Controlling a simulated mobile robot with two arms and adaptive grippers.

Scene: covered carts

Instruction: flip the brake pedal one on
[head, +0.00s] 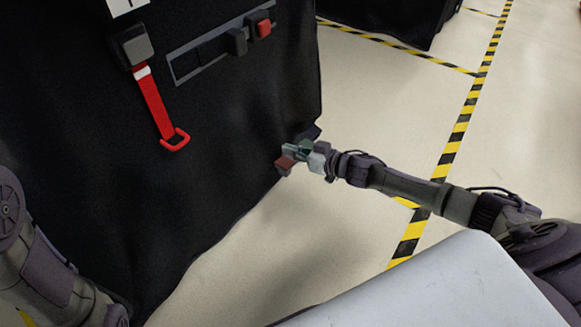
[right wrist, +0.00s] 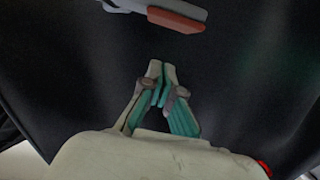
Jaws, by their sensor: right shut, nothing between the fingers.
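The brake pedal (head: 285,163) is a small dull-red pad with grey parts, low at the right edge of the black covered cart (head: 225,140). In the right wrist view a grey bar with a red pad, apparently the pedal (right wrist: 176,19), lies at the top. My right gripper (head: 301,151) is right by the pedal and partly overlaps it in the head view. In the right wrist view its fingertips (right wrist: 163,70) are together and empty, with a gap between them and the pedal. I cannot tell whether another part touches it. My left arm shows at lower left; its gripper is out of view.
A red strap with a loop (head: 175,139) hangs on the cover. A grey rail (head: 210,55) with a grey and a red block is above. Another black covered cart (head: 400,18) stands behind. Pale floor with yellow-black tape (head: 462,122) is open at right.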

